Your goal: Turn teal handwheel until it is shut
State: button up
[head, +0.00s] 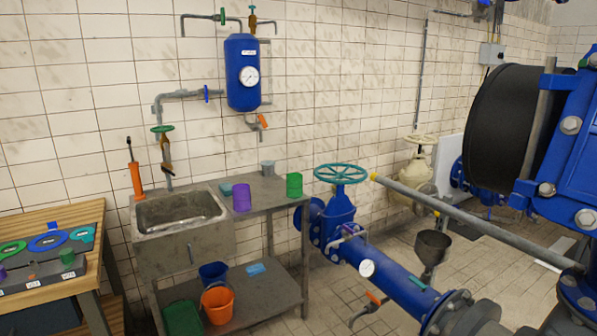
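The teal handwheel (340,173) is a round spoked wheel lying level on top of a blue gate valve (338,215) in the middle of the head view. The valve sits on a blue pipe that runs down to the lower right. The wheel's rim is in clear view and nothing touches it. How far the valve is turned cannot be read from this view. My gripper is not in view.
A grey bar (455,212) passes just right of the wheel. A steel sink (180,212) and a bench with cups stand left of the valve. A wooden table (50,215) is far left.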

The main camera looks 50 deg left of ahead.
aim_at(342, 174)
jog(key=u, duration=1.75)
jog(key=i, duration=2.2)
jog(key=z, duration=0.1)
